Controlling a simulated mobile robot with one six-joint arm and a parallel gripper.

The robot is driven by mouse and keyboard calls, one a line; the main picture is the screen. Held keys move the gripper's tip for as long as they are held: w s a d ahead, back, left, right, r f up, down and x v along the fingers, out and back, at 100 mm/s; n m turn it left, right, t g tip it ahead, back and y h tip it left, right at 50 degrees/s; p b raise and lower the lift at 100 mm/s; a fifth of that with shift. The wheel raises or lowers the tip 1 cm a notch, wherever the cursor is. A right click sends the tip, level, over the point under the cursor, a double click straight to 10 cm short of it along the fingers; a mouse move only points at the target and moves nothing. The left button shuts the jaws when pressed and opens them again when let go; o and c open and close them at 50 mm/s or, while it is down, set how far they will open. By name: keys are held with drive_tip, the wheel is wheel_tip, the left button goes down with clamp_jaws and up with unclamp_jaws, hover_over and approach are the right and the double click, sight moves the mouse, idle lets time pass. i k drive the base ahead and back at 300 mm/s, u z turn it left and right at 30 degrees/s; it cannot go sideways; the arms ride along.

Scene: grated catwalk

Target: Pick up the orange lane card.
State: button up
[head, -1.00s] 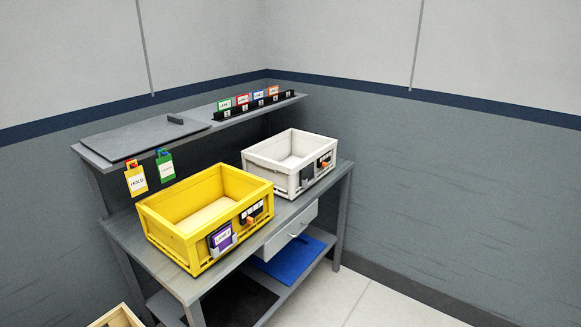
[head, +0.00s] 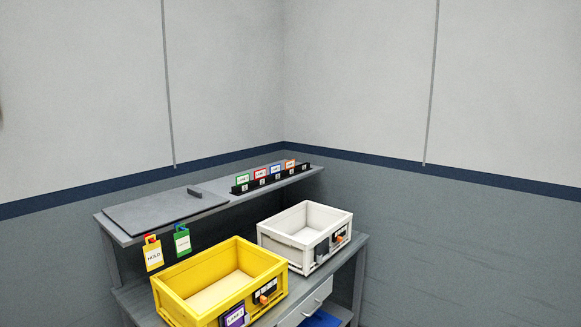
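The orange lane card (head: 290,164) stands at the right end of a row of cards in a black slotted rack on the upper shelf. Only its upper part shows above the rack. Blue (head: 275,170), red (head: 260,174) and green (head: 242,180) cards stand to its left in the same rack (head: 270,179). My gripper is not in the head view.
A yellow crate (head: 168,298) and a white crate (head: 288,250) stand on the bench below the shelf (head: 128,239). A yellow HOLD tag (head: 153,257) and a green tag (head: 182,242) hang from the shelf's front edge. A grey panel (head: 150,214) lies on the shelf's left.

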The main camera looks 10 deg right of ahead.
sight(289, 165)
drive_tip(key=z, duration=4.55)
drive_tip(key=i, duration=0.1)
drive_tip(key=u, duration=3.3)
drive_tip(key=i, duration=3)
drive_tip(key=z, duration=0.05)
